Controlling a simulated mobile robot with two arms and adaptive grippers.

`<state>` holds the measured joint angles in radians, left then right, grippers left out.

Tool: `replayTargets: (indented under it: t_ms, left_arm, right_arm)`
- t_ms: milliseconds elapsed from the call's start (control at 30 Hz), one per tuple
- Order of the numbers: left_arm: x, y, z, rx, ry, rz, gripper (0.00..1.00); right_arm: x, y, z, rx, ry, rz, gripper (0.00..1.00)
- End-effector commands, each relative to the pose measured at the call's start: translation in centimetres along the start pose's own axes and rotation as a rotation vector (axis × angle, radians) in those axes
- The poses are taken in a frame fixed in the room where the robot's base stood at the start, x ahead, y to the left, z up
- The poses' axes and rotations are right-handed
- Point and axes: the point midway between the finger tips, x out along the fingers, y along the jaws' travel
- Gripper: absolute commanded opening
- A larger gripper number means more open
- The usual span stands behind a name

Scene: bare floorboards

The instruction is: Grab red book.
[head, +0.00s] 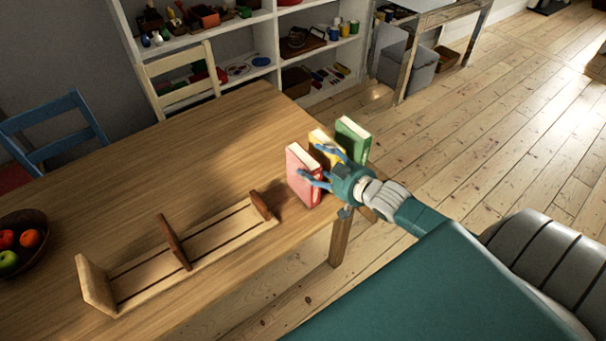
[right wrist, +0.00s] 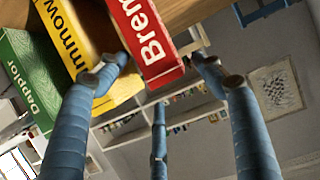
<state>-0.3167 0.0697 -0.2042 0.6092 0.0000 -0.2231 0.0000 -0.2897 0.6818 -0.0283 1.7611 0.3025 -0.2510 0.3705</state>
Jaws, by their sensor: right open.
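The red book (head: 303,177) stands upright near the right corner of the wooden table, closest to me in a row of three books. In the right wrist view the red book (right wrist: 147,38), with white lettering, lies between the spread blue fingertips. My right gripper (head: 317,166) is open at the book's right side. One finger reaches along the near side and another is between the red and yellow books. Whether any finger touches it is unclear. My left gripper is out of view.
The yellow book (head: 320,138) and green book (head: 352,138) stand close behind the red one. A wooden book rack (head: 140,272) with upright dividers lies empty on the table. A fruit bowl (head: 40,252) sits at far left. The table's middle is clear.

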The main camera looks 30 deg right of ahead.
Motion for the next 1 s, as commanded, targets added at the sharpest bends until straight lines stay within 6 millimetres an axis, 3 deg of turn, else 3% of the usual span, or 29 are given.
replayTargets:
  t_ms: [167, 400, 567, 800, 1000]
  left_arm:
    - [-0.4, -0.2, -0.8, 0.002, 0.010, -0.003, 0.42]
    - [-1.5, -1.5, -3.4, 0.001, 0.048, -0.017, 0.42]
    - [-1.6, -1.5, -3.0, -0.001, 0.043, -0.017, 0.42]
    - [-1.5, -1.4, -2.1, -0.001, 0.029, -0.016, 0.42]
    - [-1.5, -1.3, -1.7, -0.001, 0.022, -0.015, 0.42]
  right_arm:
    - [1.1, 0.0, -0.2, 0.000, 0.001, 0.000, 0.68]
    - [4.4, 0.1, -0.3, 0.000, 0.001, 0.001, 0.68]
    - [5.7, 0.1, -0.2, 0.000, 0.000, 0.000, 0.68]
    - [5.8, 0.0, -0.1, -0.001, 0.000, 0.000, 0.68]
    - [5.8, 0.0, -0.1, -0.001, 0.000, 0.000, 0.28]
